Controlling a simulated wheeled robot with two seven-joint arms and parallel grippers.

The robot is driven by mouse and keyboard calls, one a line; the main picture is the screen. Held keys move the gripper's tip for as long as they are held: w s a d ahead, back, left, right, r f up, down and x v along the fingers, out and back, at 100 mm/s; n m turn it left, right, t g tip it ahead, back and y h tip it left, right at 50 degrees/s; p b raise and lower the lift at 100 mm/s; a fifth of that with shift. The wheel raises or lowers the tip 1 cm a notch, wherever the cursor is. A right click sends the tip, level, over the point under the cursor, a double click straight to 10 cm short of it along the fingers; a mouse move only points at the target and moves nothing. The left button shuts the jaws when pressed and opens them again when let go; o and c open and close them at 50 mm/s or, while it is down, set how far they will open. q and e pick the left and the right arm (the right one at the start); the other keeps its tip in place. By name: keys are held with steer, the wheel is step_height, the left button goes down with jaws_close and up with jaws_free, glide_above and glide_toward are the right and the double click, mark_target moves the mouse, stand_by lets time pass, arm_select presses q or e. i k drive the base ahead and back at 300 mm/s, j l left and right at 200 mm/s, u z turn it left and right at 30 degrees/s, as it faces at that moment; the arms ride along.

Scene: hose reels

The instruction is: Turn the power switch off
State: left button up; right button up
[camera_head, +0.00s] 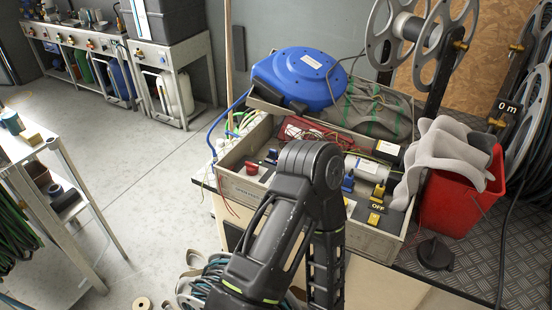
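A grey control box (232,187) sits on the workbench near the middle. On its right part there is a yellow switch (379,191), with a dark label reading "OFF" (378,207) just in front of it. Another yellow piece (374,218) is below the label. I cannot tell which position the switch is in. One of my dark arms rises from the bottom, bends at the top in front of the box, and hides part of its front and middle. Neither gripper shows in this view.
A blue hose reel (298,79) rests on the box's back. A red bin (459,191) with grey flat hose stands right of it. A black round-based piece (435,253) is on the textured bench top (482,262). Large metal reels (412,32) stand behind. Floor at left is open.

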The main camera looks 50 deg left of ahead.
mark_target(252, 169)
steer(key=k+j+z, duration=0.2)
steer(key=k+j, duration=0.35)
steer(key=j, duration=0.2)
steer(key=k+j+z, duration=0.2)
steer(key=k+j, duration=0.35)
steer(key=j, duration=0.15)
